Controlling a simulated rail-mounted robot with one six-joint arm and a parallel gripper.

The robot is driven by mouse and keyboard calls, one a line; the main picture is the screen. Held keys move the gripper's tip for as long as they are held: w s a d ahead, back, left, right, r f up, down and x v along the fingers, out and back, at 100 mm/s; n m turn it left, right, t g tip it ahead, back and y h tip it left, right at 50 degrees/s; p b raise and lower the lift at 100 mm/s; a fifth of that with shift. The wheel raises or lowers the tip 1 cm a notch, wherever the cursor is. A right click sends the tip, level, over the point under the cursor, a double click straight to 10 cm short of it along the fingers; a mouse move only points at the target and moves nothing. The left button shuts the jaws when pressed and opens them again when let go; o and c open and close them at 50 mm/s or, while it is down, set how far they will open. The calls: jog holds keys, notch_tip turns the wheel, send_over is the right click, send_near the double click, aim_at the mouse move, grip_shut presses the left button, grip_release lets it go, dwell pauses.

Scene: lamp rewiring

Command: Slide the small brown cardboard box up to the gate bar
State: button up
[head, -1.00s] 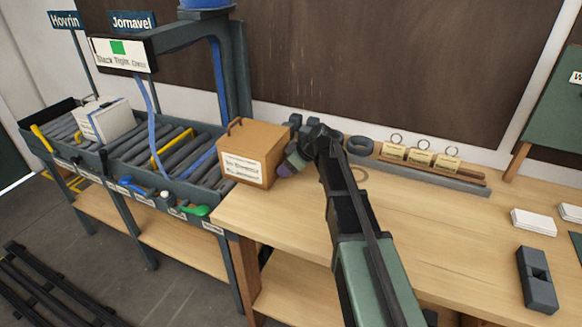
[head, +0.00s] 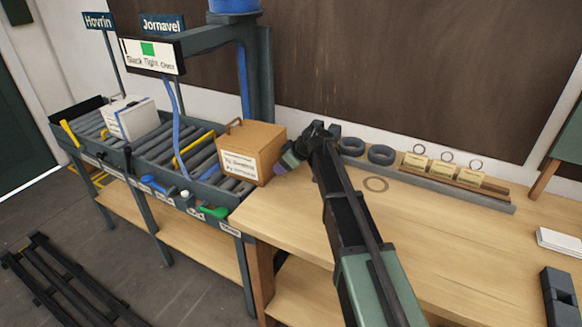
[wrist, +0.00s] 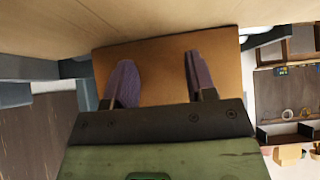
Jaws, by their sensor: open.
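The small brown cardboard box (head: 265,140), with a white label on its front and a handle on top, sits upright at the right end of the roller conveyor (head: 150,148), by the bench. My gripper (head: 286,163) is at its right side, very close or touching. In the wrist view, the open gripper (wrist: 160,72) has its two purple fingers apart, with the brown box face (wrist: 158,53) right beyond them. A yellow bar (head: 193,148) lies across the rollers left of the box, with a gap between; I cannot tell for sure that it is the gate bar.
A white box (head: 130,120) stands farther left on the rollers, near another yellow bar (head: 68,133). A sign post (head: 262,75) rises behind the conveyor. Black rings (head: 381,154) and a tag rack (head: 445,172) line the bench back.

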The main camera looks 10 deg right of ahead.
aim_at(276, 160)
jog(key=shift+w+a, duration=1.05)
jog(key=shift+a, duration=0.3)
jog(key=shift+w+a, duration=1)
jog(key=shift+a, duration=0.3)
jog(key=shift+w+a, duration=1)
jog(key=shift+a, duration=0.25)
jog(key=w+a, duration=0.4)
jog(key=a, duration=0.1)
jog(key=shift+a, duration=0.1)
jog(key=s+d+r+p, duration=0.2)
jog(key=d, duration=0.1)
jog(key=s+d+r+p, duration=0.1)
jog(key=shift+s+d+r, duration=0.1)
jog(key=shift+s+d, duration=0.3)
